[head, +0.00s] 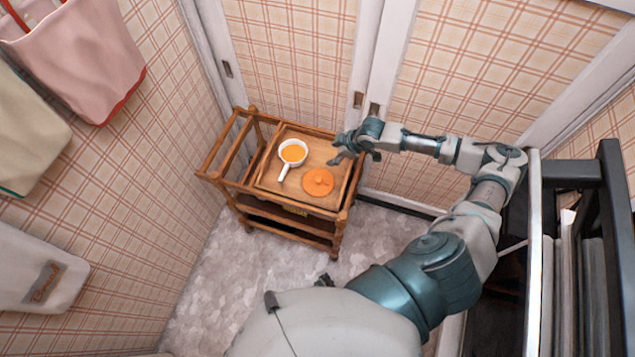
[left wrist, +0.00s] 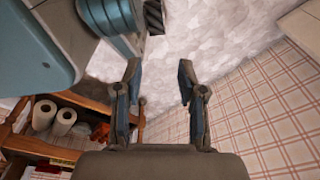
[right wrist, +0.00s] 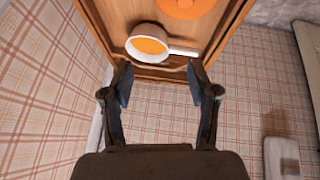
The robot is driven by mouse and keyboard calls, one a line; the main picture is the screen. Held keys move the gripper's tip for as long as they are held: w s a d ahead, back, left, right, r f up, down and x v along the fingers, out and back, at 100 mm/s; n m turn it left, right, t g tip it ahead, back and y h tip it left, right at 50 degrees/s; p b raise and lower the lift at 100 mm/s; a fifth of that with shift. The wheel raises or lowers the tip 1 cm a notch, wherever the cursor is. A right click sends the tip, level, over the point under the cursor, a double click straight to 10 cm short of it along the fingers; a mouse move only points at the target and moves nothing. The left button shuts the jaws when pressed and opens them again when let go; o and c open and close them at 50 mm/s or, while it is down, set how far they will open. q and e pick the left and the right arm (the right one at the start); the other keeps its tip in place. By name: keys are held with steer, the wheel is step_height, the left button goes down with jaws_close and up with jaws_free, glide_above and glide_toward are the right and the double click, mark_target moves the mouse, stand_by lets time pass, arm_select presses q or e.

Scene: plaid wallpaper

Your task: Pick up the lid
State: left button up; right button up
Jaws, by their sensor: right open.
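The lid is a round orange disc with a small knob (head: 318,181), lying on the wooden trolley's top at its front right. It also shows at the top edge of the right wrist view (right wrist: 187,6), partly cut off. A white pan with orange contents (head: 292,152) stands just behind and left of the lid. My right gripper (head: 338,148) is open and empty above the trolley's right side, apart from the lid. In the right wrist view its fingers (right wrist: 160,82) are spread with the pan beyond them. My left gripper (left wrist: 158,85) is open and empty, with floor beyond it.
The wooden trolley (head: 213,176) has raised rails and a lower shelf. Paper rolls (left wrist: 52,118) show on a shelf in the left wrist view. A black rack (head: 585,170) stands at the right. Bags (head: 85,50) hang on the left wall. The grey floor (head: 220,290) in front is clear.

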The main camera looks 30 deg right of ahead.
steer(key=s+f+m+g, duration=0.1)
steer(key=s+f+g, duration=0.1)
steer(key=s, duration=0.1)
steer(key=b, duration=0.2)
glide_above(319, 179)
steer(key=s+d, duration=0.2)
steer(key=f, duration=1)
steer(key=shift+a, duration=0.2)
steer(key=b+x, duration=0.1)
steer(key=x, duration=0.4)
steer(key=shift+w+a+f, duration=0.2)
steer(key=shift+f, duration=0.05)
arm_select(q)
steer(key=w+r, duration=0.5)
steer(key=shift+w+d+r, duration=0.15)
steer(key=shift+d, duration=0.25)
arm_select(e)
steer(key=c, duration=1.1)
